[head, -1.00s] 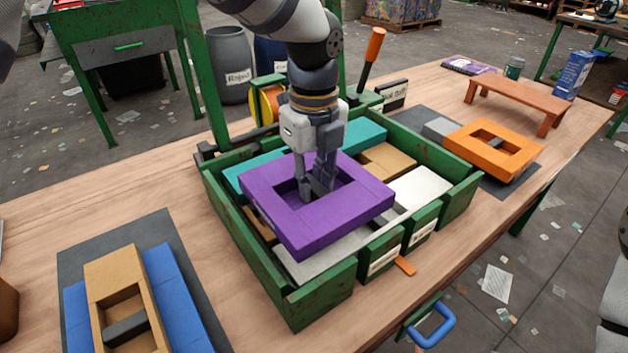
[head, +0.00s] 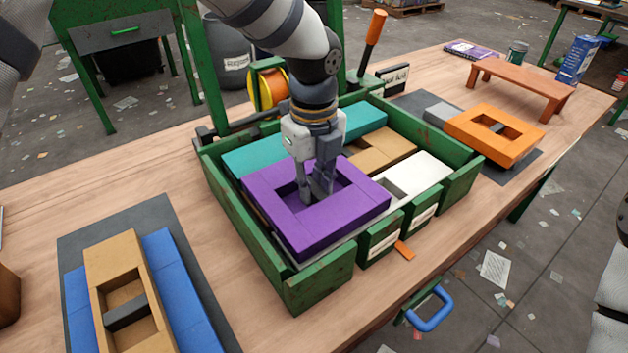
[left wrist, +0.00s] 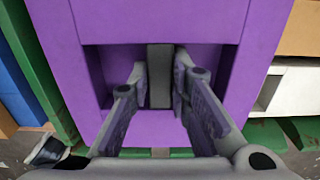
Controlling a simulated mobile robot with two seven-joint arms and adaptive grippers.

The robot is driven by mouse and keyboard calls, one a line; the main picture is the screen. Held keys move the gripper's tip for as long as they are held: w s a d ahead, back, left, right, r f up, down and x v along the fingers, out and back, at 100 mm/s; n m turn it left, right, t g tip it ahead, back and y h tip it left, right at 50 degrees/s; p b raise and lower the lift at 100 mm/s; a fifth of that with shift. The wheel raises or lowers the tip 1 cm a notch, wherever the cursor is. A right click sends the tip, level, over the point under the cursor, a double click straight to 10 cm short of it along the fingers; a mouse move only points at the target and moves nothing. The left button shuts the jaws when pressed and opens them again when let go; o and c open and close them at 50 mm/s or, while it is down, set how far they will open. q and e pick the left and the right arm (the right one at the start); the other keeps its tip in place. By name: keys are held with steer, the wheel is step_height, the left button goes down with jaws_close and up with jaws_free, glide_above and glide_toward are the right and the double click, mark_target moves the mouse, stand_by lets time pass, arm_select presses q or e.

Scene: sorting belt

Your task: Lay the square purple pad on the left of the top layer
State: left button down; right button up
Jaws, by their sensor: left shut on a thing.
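The square purple pad (head: 347,222) has a square recess in its middle with a grey grip bar; it fills most of the left wrist view (left wrist: 165,20). My left gripper (head: 317,198) is in the recess, shut on the bar (left wrist: 160,75). The pad is at the front left inside the green crate (head: 317,291), close above or on the pieces there; I cannot tell whether it touches them. Teal pieces (head: 253,160), a tan piece (head: 385,150) and a white piece (head: 425,172) lie around it in the crate. My right gripper is not in view.
An orange pad (head: 485,145) lies on a dark mat at the right. A tan pad (head: 117,262) rests on blue pieces (head: 180,270) on another mat at the left. A small orange-brown bench (head: 520,82) stands at the back right.

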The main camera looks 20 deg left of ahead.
mark_target(314, 187)
arm_select(q)
steer(key=shift+f, duration=0.7)
steer(key=c, duration=1.4)
jaws_free()
steer(key=shift+r, duration=0.15)
step_height(314, 187, up, 12)
steer(key=shift+f, duration=0.1)
